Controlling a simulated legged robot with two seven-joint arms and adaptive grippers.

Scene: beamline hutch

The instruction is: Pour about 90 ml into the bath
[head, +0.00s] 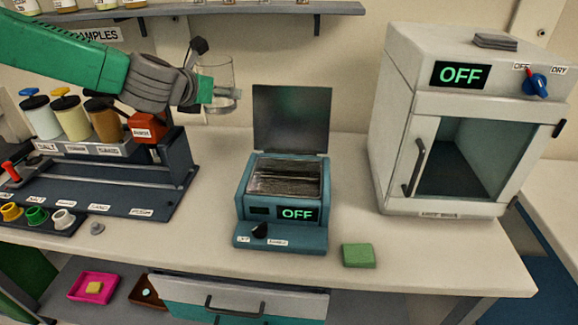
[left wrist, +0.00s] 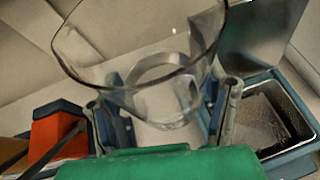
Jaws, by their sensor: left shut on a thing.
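My left gripper (head: 207,92) is shut on a clear glass beaker (head: 217,70), held in the air to the left of the bath's raised lid. The beaker fills much of the left wrist view (left wrist: 140,65), between the two fingers (left wrist: 165,105). Its glass is see-through; I cannot tell how much liquid is in it. The teal bath (head: 290,236) stands on the bench with its grey lid (head: 291,120) up. Its display reads OFF. Its open basin shows at the right of the left wrist view (left wrist: 265,120). My right gripper is not in view.
A dark rack (head: 150,205) with labelled jars (head: 75,117) and an orange-red block (head: 148,127) is at left. A white oven (head: 400,110) reading OFF stands at right. A green block (head: 358,255) lies by the bath. A shelf (head: 250,9) runs above.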

